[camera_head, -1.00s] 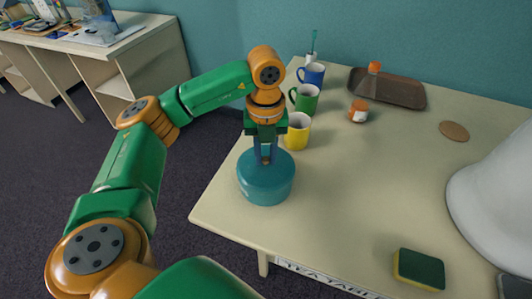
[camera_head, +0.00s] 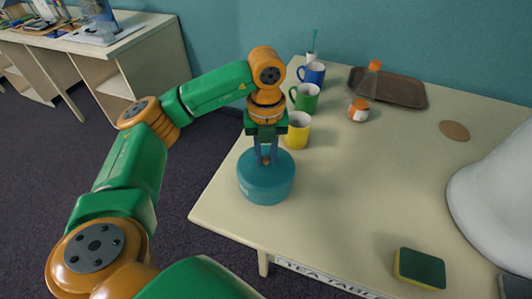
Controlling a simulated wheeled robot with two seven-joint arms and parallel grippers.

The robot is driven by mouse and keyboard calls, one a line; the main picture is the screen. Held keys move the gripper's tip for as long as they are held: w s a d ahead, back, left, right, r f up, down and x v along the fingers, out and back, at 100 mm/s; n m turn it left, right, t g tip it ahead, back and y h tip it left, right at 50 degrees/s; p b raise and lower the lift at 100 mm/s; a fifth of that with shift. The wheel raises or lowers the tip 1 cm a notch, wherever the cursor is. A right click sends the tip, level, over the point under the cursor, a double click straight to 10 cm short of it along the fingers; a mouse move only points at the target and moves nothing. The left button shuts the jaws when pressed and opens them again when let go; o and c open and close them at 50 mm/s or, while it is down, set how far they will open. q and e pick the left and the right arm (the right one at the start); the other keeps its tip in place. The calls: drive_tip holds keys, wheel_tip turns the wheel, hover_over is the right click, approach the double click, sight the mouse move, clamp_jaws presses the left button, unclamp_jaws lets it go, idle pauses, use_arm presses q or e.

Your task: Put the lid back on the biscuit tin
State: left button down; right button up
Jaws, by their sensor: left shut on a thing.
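The biscuit tin (camera_head: 266,190) is round and teal and stands near the table's left front corner. The teal lid (camera_head: 281,165) is on top of it and looks level; I cannot tell whether it is fully seated. My left gripper (camera_head: 266,160) points straight down over the middle of the lid. It is shut on the lid's small knob, which its fingers mostly hide. My right gripper is not in view.
Yellow (camera_head: 297,130), green (camera_head: 305,97) and blue mugs (camera_head: 312,73) stand behind the tin. A brown tray (camera_head: 400,90), an orange-capped jar (camera_head: 358,111), a round coaster (camera_head: 454,131) and a sponge (camera_head: 420,268) are farther right. The table's middle is clear.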

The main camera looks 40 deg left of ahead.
use_arm(q)
drive_tip(key=shift+c, duration=0.8)
unclamp_jaws()
wheel_tip(320, 180, up, 7)
drive_tip(key=p, duration=0.6)
drive_tip(key=shift+r, duration=0.1)
drive_tip(key=shift+c, duration=0.4)
clamp_jaws()
drive_tip(key=shift+f, duration=0.3)
idle(0.6)
drive_tip(key=shift+f+b, duration=2.45)
drive_tip(key=shift+f, duration=0.2)
